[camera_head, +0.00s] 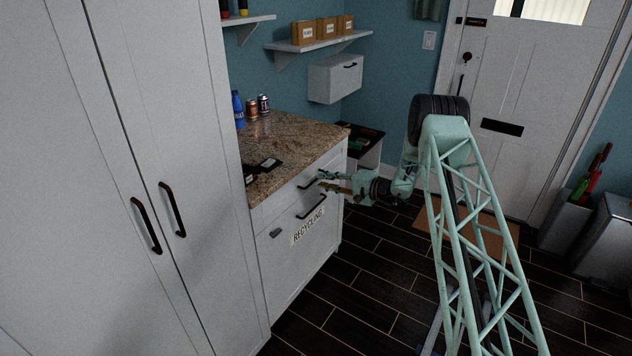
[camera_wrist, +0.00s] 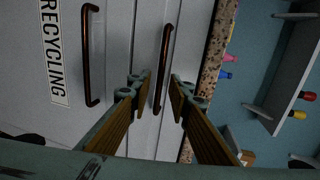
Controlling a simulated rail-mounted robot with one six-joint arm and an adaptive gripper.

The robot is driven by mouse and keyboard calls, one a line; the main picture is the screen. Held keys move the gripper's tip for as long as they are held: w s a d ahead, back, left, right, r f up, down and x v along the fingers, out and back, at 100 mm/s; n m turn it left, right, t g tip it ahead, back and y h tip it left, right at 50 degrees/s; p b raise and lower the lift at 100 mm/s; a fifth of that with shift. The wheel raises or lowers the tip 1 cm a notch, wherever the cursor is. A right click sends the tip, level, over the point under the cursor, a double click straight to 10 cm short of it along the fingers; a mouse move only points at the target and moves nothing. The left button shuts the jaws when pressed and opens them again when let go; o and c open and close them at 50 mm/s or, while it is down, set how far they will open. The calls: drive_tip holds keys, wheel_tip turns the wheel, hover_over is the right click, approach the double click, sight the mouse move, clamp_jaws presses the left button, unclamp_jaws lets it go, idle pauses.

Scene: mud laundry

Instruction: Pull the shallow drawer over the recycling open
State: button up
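The shallow drawer (camera_head: 285,198) is the narrow white front under the granite counter, above the recycling front (camera_head: 297,255), and looks flush. Its dark bar handle (camera_head: 308,183) shows upright in the rotated wrist view (camera_wrist: 166,52). My gripper (camera_head: 323,181) is at the drawer's handle. In the wrist view its two wood-toned fingers (camera_wrist: 159,88) are apart, with the handle's lower part between them in the picture. I cannot tell whether either finger touches it. The recycling handle (camera_wrist: 90,55) lies left of the fingers, beside the RECYCLING label (camera_wrist: 53,52).
The granite counter (camera_head: 290,140) carries a blue bottle (camera_head: 238,108), cans (camera_head: 257,106) and dark flat items (camera_head: 262,166). Tall white cabinet doors (camera_head: 130,130) stand at left. The dark floor (camera_head: 350,290) before the drawers is open. My arm spans the right.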

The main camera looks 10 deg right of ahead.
sight(316, 179)
drive_tip(key=shift+x, duration=2.1)
drive_tip(key=shift+c, duration=0.2)
clamp_jaws()
